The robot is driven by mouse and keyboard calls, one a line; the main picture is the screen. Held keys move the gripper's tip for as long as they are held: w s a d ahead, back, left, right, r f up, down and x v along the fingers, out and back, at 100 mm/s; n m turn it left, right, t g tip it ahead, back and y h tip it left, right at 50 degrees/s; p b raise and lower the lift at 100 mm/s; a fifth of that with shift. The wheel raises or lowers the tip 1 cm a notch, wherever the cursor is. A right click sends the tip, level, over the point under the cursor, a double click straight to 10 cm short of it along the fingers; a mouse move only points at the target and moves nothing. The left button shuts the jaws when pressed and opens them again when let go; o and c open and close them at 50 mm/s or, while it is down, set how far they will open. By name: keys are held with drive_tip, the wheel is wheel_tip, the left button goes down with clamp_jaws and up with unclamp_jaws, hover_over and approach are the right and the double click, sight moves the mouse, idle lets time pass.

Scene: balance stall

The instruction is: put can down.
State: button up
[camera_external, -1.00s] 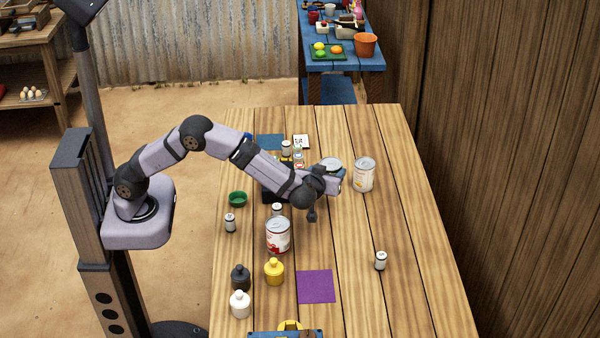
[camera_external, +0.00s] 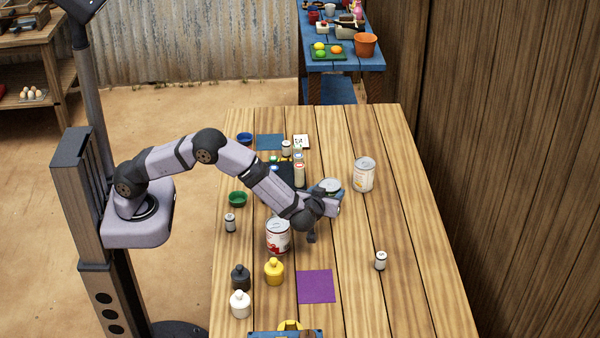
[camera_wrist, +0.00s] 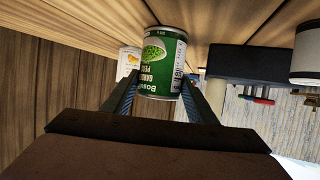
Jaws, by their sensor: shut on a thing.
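A green can with a peas label (camera_wrist: 163,62) is between the two fingers of my gripper (camera_wrist: 160,95) in the wrist view. My gripper is shut on it. In the external view my gripper (camera_external: 330,202) is over the middle of the table, with the can's pale round top (camera_external: 329,185) showing just behind it. The rest of the can is hidden there by my wrist. I cannot tell whether its base touches the wooden table (camera_external: 400,215).
A pale can (camera_external: 363,175) stands just right of my gripper, and a red-and-white can (camera_external: 278,237) stands front-left. A purple mat (camera_external: 316,287), small white jar (camera_external: 380,261), yellow bottle (camera_external: 274,271) and green bowl (camera_external: 237,199) are around. The table's right side is mostly clear.

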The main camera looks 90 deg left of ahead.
drive_tip(key=o, duration=1.5)
drive_tip(key=shift+s+d+r, duration=0.15)
drive_tip(key=shift+d+r, duration=0.15)
drive_tip(key=shift+d, duration=0.2)
drive_tip(key=b+v, duration=0.1)
drive_tip(key=v, duration=1)
drive_tip(key=shift+s, duration=0.1)
drive_tip(key=shift+a, duration=0.1)
